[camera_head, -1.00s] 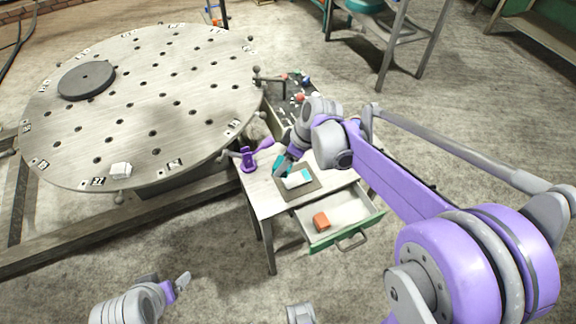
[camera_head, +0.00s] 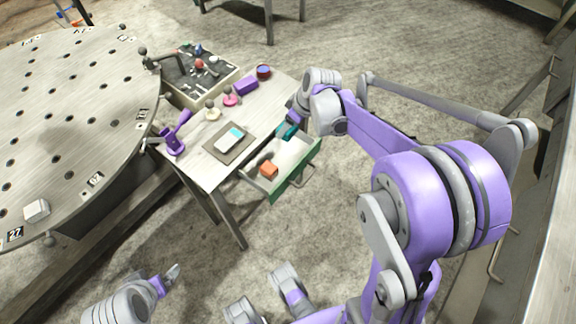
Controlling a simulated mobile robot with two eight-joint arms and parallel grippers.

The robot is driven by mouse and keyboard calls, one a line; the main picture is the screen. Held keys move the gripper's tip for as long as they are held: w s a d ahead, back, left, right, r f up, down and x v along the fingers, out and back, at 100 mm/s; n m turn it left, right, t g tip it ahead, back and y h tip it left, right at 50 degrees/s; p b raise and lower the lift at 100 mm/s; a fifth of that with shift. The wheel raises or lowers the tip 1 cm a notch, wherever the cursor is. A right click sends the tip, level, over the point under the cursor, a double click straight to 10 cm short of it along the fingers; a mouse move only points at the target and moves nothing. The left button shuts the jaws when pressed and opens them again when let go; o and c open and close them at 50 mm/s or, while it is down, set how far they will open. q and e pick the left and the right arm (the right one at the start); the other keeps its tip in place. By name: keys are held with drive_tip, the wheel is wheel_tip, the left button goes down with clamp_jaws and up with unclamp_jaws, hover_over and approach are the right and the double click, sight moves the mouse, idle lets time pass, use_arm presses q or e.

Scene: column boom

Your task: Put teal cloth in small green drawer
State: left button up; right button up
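The teal cloth (camera_head: 286,132) is a small dark-teal piece at the fingertips of my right gripper (camera_head: 289,127). The gripper appears shut on it, with its fingers partly hidden by the wrist. Cloth and gripper are over the far end of the open small green drawer (camera_head: 295,178); I cannot tell whether the cloth touches the drawer. The drawer is pulled out from the small table and holds an orange block (camera_head: 269,169). My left gripper (camera_head: 170,275) is at the lower left, away from the table, with its fingers seeming apart.
On the small table (camera_head: 207,170) lie a mat (camera_head: 217,152) with a white-and-teal box (camera_head: 229,140), a purple stand (camera_head: 175,139), a purple block (camera_head: 246,86) and a blue-topped cup (camera_head: 263,72). A dark parts tray (camera_head: 207,77) stands behind. A large round perforated table (camera_head: 65,110) is left.

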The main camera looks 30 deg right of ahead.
sight(295, 134)
drive_tip(key=f, duration=0.4)
drive_tip(key=d+f+b, duration=0.1)
drive_tip(key=f, duration=0.1)
drive_tip(key=shift+s+f, duration=0.1)
drive_tip(key=shift+s, duration=0.05)
drive_tip(key=shift+f+b, duration=0.45)
drive_tip(key=shift+f, duration=1.65)
drive_tip(key=shift+f, duration=0.15)
drive_tip(key=o, duration=1.2)
